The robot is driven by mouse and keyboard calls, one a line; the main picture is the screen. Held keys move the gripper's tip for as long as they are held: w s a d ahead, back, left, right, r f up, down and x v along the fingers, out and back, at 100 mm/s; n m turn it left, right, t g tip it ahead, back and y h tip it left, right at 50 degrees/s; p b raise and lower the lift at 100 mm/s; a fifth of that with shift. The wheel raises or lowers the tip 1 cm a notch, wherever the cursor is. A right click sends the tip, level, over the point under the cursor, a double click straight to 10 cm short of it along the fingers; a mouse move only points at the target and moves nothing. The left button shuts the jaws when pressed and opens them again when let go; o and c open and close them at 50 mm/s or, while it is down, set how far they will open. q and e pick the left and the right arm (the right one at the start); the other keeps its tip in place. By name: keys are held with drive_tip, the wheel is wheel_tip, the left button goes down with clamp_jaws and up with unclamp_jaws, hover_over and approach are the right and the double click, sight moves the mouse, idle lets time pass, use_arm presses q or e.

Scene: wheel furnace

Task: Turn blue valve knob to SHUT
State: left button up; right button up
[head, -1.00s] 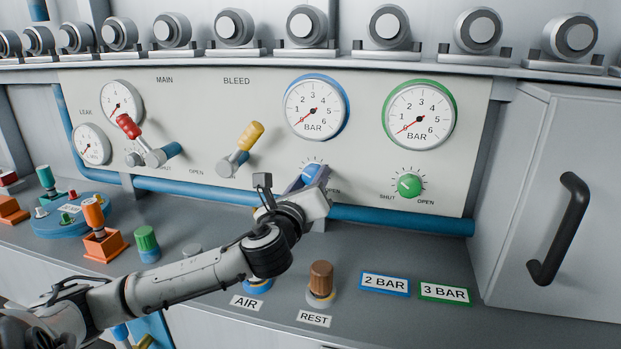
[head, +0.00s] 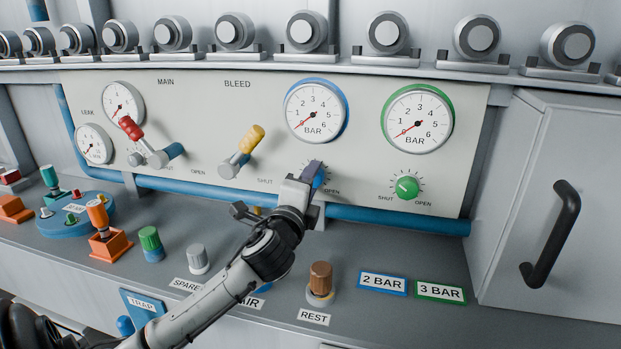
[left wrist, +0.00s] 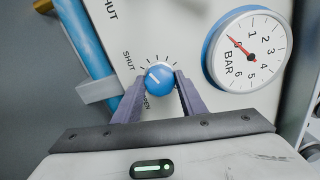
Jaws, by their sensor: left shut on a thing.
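The blue valve knob (left wrist: 159,76) sits on the panel below the blue-rimmed gauge (head: 315,109), between its SHUT and OPEN labels. My left gripper (left wrist: 160,82) has a finger on each side of the knob and is shut on it. In the left wrist view a white mark on the knob's face lies between the fingers, tilted. In the head view the gripper (head: 316,174) mostly covers the knob. The gauge needle points low on the dial in the head view; the gauge also shows in the left wrist view (left wrist: 245,50). My right gripper is not in view.
A green knob (head: 407,187) and green-rimmed gauge (head: 418,119) are to the right. A yellow lever (head: 250,138) and red lever (head: 131,128) stick out at left. A blue pipe (head: 400,219) runs below. Pegs, including a brown one (head: 320,279), stand on the counter.

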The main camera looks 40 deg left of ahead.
use_arm(q)
drive_tip(key=shift+n+p, duration=0.45)
drive_tip(key=shift+n, duration=1.45)
drive_tip(key=o, duration=1)
drive_tip(key=shift+s, duration=0.1)
drive_tip(key=v, duration=1)
drive_tip(key=shift+s+b, duration=0.1)
drive_tip(key=shift+b, duration=0.25)
